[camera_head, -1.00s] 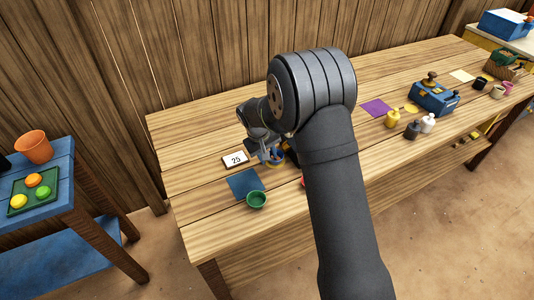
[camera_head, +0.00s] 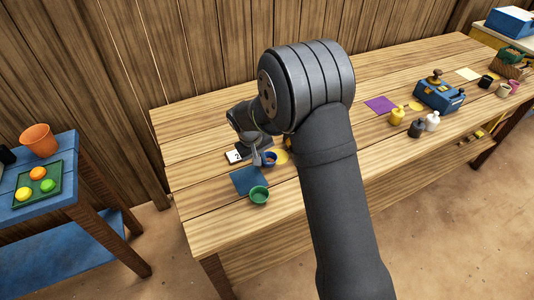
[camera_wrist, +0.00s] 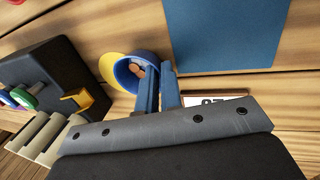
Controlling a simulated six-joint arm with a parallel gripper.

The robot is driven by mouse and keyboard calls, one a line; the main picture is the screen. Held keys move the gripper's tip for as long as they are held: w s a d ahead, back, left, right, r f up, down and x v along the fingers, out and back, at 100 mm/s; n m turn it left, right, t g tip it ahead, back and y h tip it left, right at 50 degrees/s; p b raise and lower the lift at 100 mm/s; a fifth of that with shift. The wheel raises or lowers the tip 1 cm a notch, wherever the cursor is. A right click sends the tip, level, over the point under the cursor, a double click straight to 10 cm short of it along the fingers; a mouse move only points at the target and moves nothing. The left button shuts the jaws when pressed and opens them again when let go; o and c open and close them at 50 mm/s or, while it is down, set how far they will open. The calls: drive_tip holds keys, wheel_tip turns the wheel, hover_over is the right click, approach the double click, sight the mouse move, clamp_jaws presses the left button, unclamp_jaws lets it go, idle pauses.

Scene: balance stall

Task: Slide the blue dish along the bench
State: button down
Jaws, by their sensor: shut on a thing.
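The blue dish (camera_head: 269,159) stands on the wooden bench, partly over a round yellow mat (camera_head: 281,157). In the wrist view the dish (camera_wrist: 122,72) shows brownish round pieces inside. My gripper (camera_head: 260,159) is low at the dish's left side in the head view. In the wrist view its two blue fingers (camera_wrist: 159,82) are at the dish's edge, shut on it; the exact contact is partly hidden. A square blue mat (camera_head: 246,180) lies nearby on the bench, apart from the dish.
A green cup (camera_head: 259,194) stands at the blue mat's near corner. A white number card (camera_head: 234,156) lies partly behind my gripper. A dark block with coloured discs (camera_wrist: 45,80) stands beyond the dish in the wrist view. A purple mat (camera_head: 381,104) and bottles are farther right.

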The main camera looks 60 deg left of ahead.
sight(243, 182)
drive_tip(key=shift+s+d, duration=0.6)
drive_tip(key=shift+s, duration=0.9)
drive_tip(key=shift+s+d, duration=0.55)
drive_tip(key=shift+s, duration=0.95)
drive_tip(key=shift+s+d, duration=0.6)
drive_tip(key=shift+s, duration=0.9)
drive_tip(key=c, duration=1.5)
unclamp_jaws()
drive_tip(key=v, duration=1.7)
drive_tip(key=shift+r, duration=0.2)
drive_tip(key=x, duration=1.7)
